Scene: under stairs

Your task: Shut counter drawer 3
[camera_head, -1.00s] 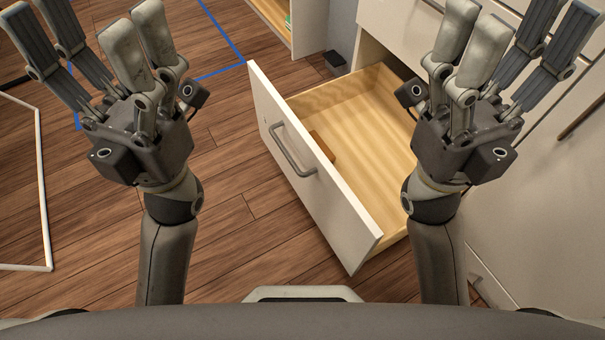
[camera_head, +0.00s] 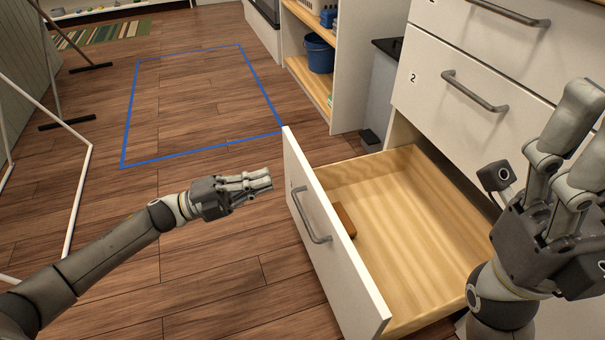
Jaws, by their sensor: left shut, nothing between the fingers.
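Counter drawer 3 (camera_head: 338,255) is the low drawer with a white front, pulled well out from the cabinet. Its grey bar handle (camera_head: 307,218) faces left, and its pale wooden inside shows. A small brown block (camera_head: 344,220) lies inside, close behind the front. My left gripper (camera_head: 268,181) is shut and empty, pointing right. In the picture it is just left of the drawer front, with a gap between them. My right gripper (camera_head: 588,135) is raised at the right edge, on the far side of the drawer; part of it is cut off, so its opening is unclear.
Drawer 2 (camera_head: 440,75) above is shut. A shelf unit with a blue bucket (camera_head: 318,54) stands farther back. White frame bars (camera_head: 75,200) stand at left. The wooden floor between is clear.

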